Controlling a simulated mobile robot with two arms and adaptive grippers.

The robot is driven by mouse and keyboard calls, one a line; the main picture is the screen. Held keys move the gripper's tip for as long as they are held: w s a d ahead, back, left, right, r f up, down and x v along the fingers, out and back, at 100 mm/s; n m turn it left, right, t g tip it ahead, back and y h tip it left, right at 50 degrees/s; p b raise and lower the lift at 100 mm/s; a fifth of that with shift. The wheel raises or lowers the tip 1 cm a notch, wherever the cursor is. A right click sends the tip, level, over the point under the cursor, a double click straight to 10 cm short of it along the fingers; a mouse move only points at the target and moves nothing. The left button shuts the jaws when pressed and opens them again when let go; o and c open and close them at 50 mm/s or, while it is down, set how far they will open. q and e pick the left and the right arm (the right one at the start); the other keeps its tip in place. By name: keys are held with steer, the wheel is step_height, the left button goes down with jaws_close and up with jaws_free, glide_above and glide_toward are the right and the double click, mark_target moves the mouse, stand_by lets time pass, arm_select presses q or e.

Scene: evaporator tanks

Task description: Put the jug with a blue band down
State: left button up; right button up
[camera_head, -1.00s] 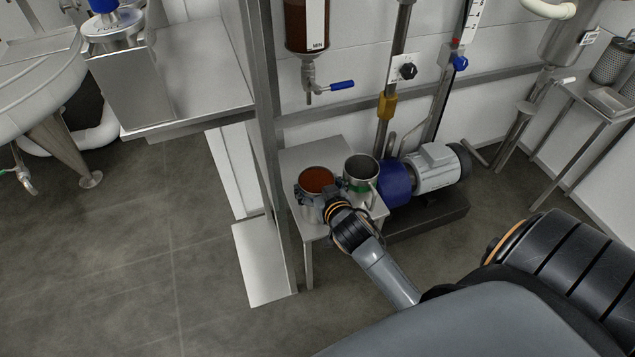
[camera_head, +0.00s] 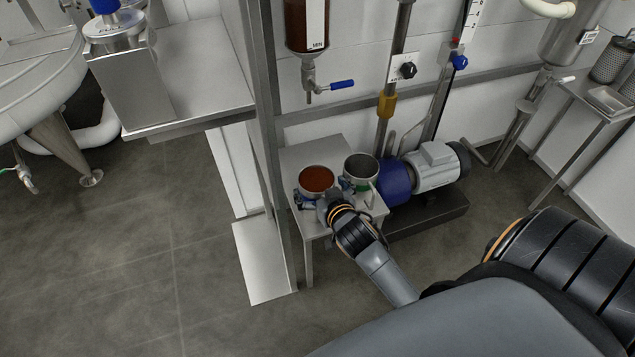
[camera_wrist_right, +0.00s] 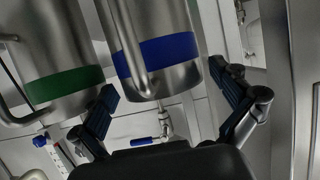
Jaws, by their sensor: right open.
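The jug with a blue band (camera_head: 316,181) stands upright on a small steel table (camera_head: 304,157), filled with red-brown liquid. In the right wrist view its blue band (camera_wrist_right: 160,53) and handle face me, between the spread fingers. My right gripper (camera_head: 323,198) is open at the near side of this jug, with a gap visible beside the right finger in the wrist view (camera_wrist_right: 168,82). The jug's base is hidden by the gripper in the head view. My left gripper is not in view.
A jug with a green band (camera_head: 361,169) stands close on the right; it also shows in the wrist view (camera_wrist_right: 65,85). A steel post (camera_head: 268,150) rises left of the table. A valve with a blue handle (camera_head: 341,84) hangs above. A motor pump (camera_head: 430,168) is to the right.

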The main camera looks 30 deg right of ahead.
steer(key=p+v, duration=0.2)
steer(key=v, duration=0.8)
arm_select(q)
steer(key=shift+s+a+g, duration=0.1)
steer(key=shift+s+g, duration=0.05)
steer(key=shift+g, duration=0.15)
arm_select(e)
steer(key=s+a+f+n+g+y, duration=0.1)
steer(key=s+a+f+n+g, duration=0.1)
steer(key=s+a+g, duration=0.2)
steer(key=s+a+f+n+g+y, duration=0.2)
steer(key=s+a+g, duration=0.3)
steer(key=s, duration=0.5)
steer(key=shift+s+n+g, duration=0.3)
